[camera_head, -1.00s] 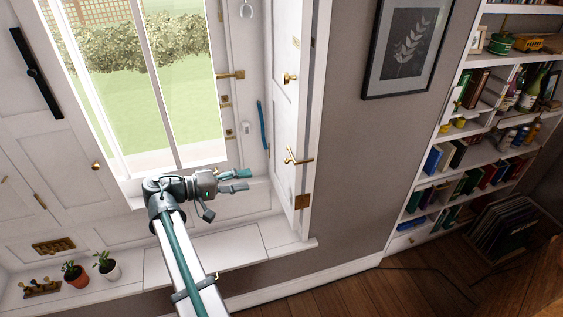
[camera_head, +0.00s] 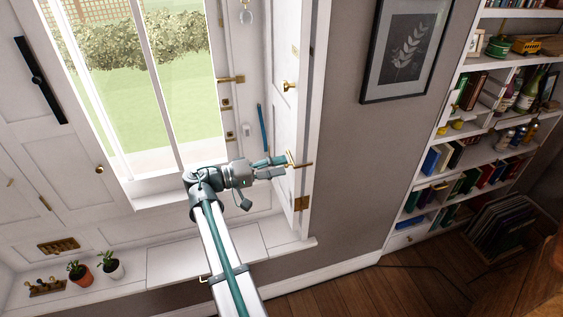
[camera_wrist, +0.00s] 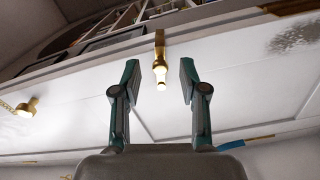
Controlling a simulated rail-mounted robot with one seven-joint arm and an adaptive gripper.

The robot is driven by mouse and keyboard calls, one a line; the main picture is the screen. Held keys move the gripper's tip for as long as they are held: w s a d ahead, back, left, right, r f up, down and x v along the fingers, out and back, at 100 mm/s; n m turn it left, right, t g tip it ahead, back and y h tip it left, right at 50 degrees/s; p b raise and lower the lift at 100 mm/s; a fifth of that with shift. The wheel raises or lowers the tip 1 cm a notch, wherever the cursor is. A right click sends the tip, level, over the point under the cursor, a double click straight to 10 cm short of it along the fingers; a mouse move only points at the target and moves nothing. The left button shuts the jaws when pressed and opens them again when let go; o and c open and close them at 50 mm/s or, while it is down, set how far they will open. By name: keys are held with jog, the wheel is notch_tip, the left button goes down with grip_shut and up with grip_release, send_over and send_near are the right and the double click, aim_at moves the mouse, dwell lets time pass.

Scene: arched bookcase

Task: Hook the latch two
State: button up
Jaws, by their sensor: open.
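A brass latch (camera_head: 299,165) sits on the edge of the white shutter panel (camera_head: 286,125) at the right side of the window. It also shows in the wrist view as a brass bar with a rounded end (camera_wrist: 160,65). My gripper (camera_head: 285,166) is at this latch, its fingers pointing right. In the wrist view my gripper (camera_wrist: 159,78) is open, with one finger on each side of the latch's end and visible gaps on both sides. Nothing is held. I cannot tell which fitting is latch two.
A brass knob (camera_head: 290,86) is higher on the panel and shows in the wrist view (camera_wrist: 27,107). A blue bar (camera_head: 263,127) and brass fittings (camera_head: 230,80) are by the window. Potted plants (camera_head: 111,265) stand on the sill at left. A bookshelf (camera_head: 470,145) stands at right.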

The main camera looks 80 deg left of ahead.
jog(key=shift+w+a, duration=0.1)
jog(key=shift+w, duration=0.55)
grip_shut()
jog(key=shift+r+n+p, duration=0.15)
jog(key=shift+r+n, duration=0.15)
jog(key=shift+n, duration=0.45)
jog(key=shift+r+n+p, duration=0.15)
jog(key=shift+r+n, duration=0.1)
jog(key=shift+n, duration=0.5)
grip_release()
